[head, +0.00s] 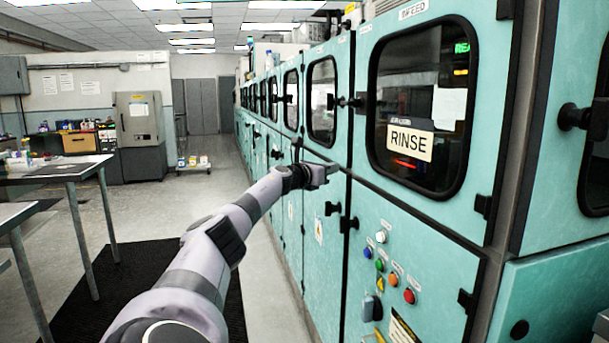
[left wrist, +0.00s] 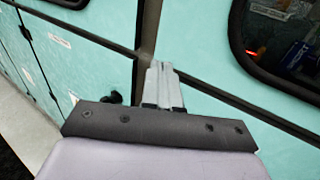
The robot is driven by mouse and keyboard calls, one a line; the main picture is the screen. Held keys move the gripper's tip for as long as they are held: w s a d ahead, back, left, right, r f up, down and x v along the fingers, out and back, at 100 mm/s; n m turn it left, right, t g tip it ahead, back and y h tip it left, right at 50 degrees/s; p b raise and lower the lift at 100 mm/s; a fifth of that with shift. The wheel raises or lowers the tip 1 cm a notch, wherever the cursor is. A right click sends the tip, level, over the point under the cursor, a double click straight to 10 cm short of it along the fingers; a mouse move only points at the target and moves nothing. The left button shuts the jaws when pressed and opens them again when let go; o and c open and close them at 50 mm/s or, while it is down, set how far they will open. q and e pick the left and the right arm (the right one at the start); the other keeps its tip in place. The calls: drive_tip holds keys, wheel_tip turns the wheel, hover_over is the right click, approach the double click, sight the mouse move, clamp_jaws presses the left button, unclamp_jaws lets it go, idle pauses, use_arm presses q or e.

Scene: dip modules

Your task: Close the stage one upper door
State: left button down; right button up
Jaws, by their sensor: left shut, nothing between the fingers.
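A teal upper door (head: 490,100) with a dark window and a RINSE sign fills the right of the head view. It looks flush with its frame. Further along, another teal upper door (head: 342,60) has a narrower window and also looks flush. I cannot tell which one is stage one. My left gripper (head: 328,170) is shut and empty at the seam below the upper doors. In the left wrist view its fingers (left wrist: 161,68) are together in front of the frame junction; contact is unclear. My right gripper is out of view.
Black latches (head: 333,208) project from the cabinet fronts. A lower panel (head: 400,237) carries several coloured buttons. A table (head: 50,170) stands at the left, with a black mat (head: 130,268) on the floor. The aisle (head: 222,170) beyond is mostly open.

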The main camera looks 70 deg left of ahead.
use_arm(q)
drive_tip(key=s+b, duration=0.7)
drive_tip(key=shift+s+a+b, duration=0.15)
drive_tip(key=shift+a+b, duration=0.2)
drive_tip(key=shift+a, duration=0.1)
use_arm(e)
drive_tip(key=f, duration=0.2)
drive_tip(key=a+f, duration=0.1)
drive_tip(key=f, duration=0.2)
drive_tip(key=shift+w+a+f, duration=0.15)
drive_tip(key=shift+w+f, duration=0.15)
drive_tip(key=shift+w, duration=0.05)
